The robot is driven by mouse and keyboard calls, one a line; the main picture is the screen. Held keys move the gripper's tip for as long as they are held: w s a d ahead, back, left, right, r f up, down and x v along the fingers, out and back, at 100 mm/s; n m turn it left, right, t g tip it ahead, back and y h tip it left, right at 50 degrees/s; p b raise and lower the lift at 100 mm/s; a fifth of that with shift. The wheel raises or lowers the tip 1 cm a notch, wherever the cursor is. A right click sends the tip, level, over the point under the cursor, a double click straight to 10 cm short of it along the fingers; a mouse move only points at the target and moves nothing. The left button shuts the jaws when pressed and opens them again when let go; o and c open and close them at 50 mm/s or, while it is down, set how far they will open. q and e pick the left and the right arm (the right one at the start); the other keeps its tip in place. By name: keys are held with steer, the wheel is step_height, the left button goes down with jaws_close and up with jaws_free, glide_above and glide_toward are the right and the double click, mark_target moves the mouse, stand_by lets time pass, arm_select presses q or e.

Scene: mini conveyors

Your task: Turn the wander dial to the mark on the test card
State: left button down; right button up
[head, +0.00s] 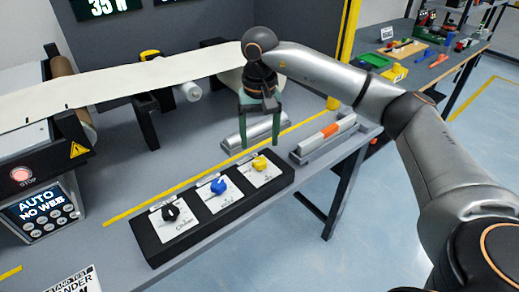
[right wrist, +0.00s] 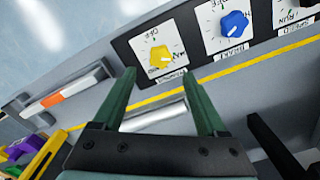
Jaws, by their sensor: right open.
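A black panel (head: 150,248) on the near table edge carries three dials on white plates. They are a black dial (head: 170,212), a blue dial (head: 218,186) and a yellow dial (head: 260,163). The label naming the wander dial is too small to read surely. A white test card (head: 72,283), partly cut off at the bottom left, shows "TEST" and "WANDER"; its mark is not visible. My right gripper (head: 260,134) is open and empty, above and behind the yellow dial. In the right wrist view the yellow dial (right wrist: 161,57) lies just beyond the fingertips (right wrist: 160,78). My left gripper is out of view.
A metal cylinder in a holder (head: 251,133) lies behind the panel under my right gripper. A tray with a white and orange bar (head: 325,136) sits right of it. A pale web (head: 110,86) crosses over rollers behind. A control box (head: 45,212) stands at left.

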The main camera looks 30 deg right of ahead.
mark_target(260, 159)
step_height(260, 159, up, 7)
stand_by(0.8)
